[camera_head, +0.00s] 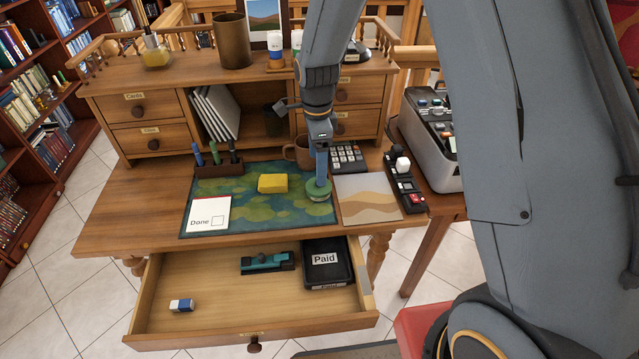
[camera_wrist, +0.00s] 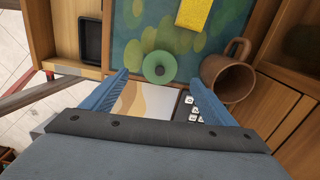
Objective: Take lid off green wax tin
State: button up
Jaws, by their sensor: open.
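The green wax tin (camera_head: 318,192) stands on the patterned desk mat (camera_head: 222,187), near the mat's right end. My gripper (camera_head: 320,174) points down over the tin. In the wrist view my gripper (camera_wrist: 157,72) has its two blue fingers wide apart, one to each side of the tin, with nothing held. The head view hides part of the tin behind the fingers, and I cannot tell how far the tips are above it.
A brown mug (camera_wrist: 228,72) stands close by the tin. A yellow block (camera_head: 272,183) and a "Done" card (camera_head: 208,214) lie on the mat. A calculator (camera_head: 348,157) and a sand-patterned sheet (camera_head: 366,198) are right. The open drawer (camera_head: 210,322) holds a black "Paid" tray (camera_head: 327,262).

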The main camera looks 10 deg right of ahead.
jog(key=shift+d+f+p, duration=0.2)
jog(key=shift+f+p, duration=1.05)
jog(key=shift+f, duration=1.9)
jog(key=c, duration=1.1)
jog(key=shift+r, duration=0.1)
